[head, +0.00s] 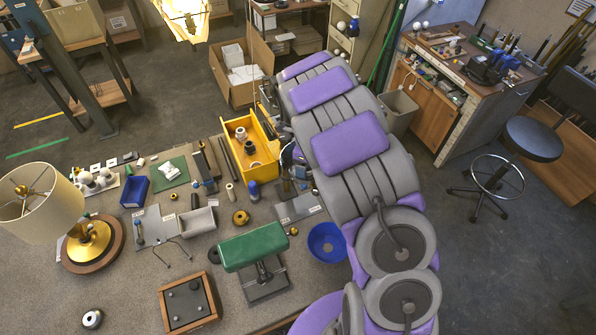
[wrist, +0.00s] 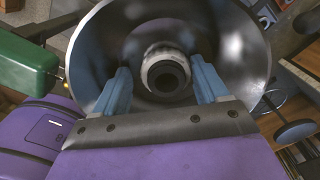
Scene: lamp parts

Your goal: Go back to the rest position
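My gripper (wrist: 160,67) shows in the wrist view with its two blue fingers spread apart. Beyond and around them is a wide, shiny grey metal dish (wrist: 238,45). A pale collar (wrist: 147,68) with a dark round opening sits at its middle, between the fingertips. A narrow gap shows beside the left finger; I cannot tell whether the right finger touches. The task names no object.
A green-shaded lamp (head: 254,247) stands left of my arm, close to the gripper in the wrist view (wrist: 28,65). A blue bowl (head: 327,243) and yellow bin (head: 249,148) are beside the arm.

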